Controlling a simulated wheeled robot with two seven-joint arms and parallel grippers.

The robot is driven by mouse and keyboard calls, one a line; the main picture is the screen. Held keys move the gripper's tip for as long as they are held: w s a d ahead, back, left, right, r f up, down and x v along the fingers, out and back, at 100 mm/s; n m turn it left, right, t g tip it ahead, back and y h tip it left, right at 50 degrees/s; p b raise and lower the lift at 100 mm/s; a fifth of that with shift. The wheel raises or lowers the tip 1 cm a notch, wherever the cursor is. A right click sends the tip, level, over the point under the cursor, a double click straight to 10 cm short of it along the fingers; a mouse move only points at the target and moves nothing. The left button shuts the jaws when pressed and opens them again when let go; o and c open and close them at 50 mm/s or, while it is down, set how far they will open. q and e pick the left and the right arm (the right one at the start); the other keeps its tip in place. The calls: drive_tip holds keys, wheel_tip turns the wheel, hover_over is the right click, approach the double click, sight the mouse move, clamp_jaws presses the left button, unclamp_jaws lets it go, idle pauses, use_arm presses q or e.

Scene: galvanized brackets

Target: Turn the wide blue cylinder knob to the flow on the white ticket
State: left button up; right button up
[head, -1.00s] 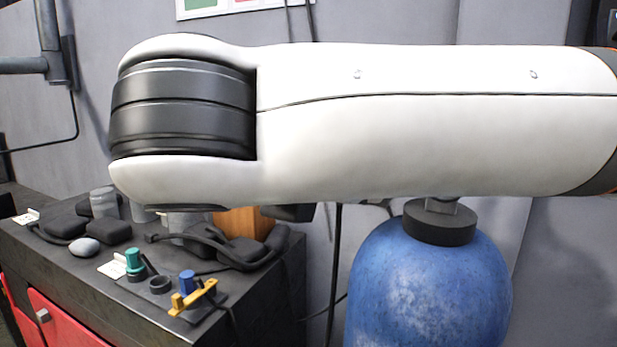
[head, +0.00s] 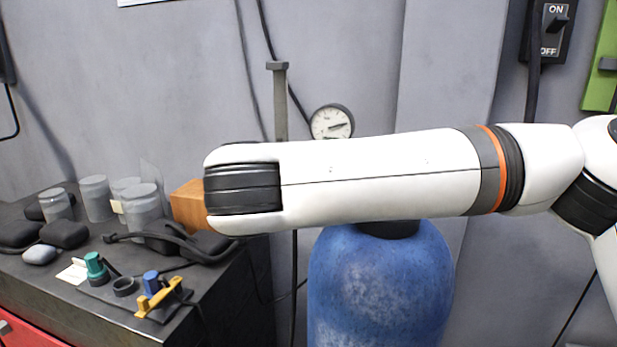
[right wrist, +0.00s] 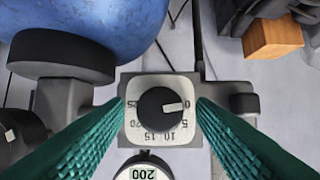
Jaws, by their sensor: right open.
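The wide blue cylinder (head: 380,285) stands right of the bench in the head view; my right arm crosses in front of its top. In the right wrist view its blue side (right wrist: 90,25) fills the top left. The round black knob (right wrist: 155,117) sits on a white dial plate marked 0, 5, 10, 15, 20, and its white pointer mark is at 0. My right gripper (right wrist: 161,103) is open, teal fingers on either side of the knob, apparently not touching it. A white ticket (head: 72,273) lies on the bench; its writing is unreadable. My left gripper is not in view.
A pressure gauge (head: 332,122) is behind my arm; a dial reading 200 (right wrist: 143,172) shows at the wrist view's bottom. The dark bench (head: 60,300) holds jars, a wooden block (head: 188,206), black cases and small teal, blue and yellow parts. A switch box (head: 548,32) is on the wall.

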drive_tip(key=shift+w+d, duration=0.1)
drive_tip(key=c, duration=1)
use_arm(q)
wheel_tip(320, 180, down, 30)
drive_tip(key=b, duration=3)
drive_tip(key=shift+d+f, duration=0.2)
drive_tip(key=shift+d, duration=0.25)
use_arm(e)
drive_tip(key=shift+d+f+m+t+y, duration=0.2)
drive_tip(key=shift+m+t+y, duration=0.8)
drive_tip(key=shift+m, duration=2.25)
drive_tip(key=shift+a+f+m+t+y, duration=0.1)
drive_tip(key=shift+f+m+t+y, duration=0.4)
drive_tip(key=shift+m+t, duration=1.8)
drive_tip(key=shift+d+f+m+t+y, duration=0.2)
drive_tip(key=shift+m+y, duration=0.7)
drive_tip(key=shift+m, duration=3.25)
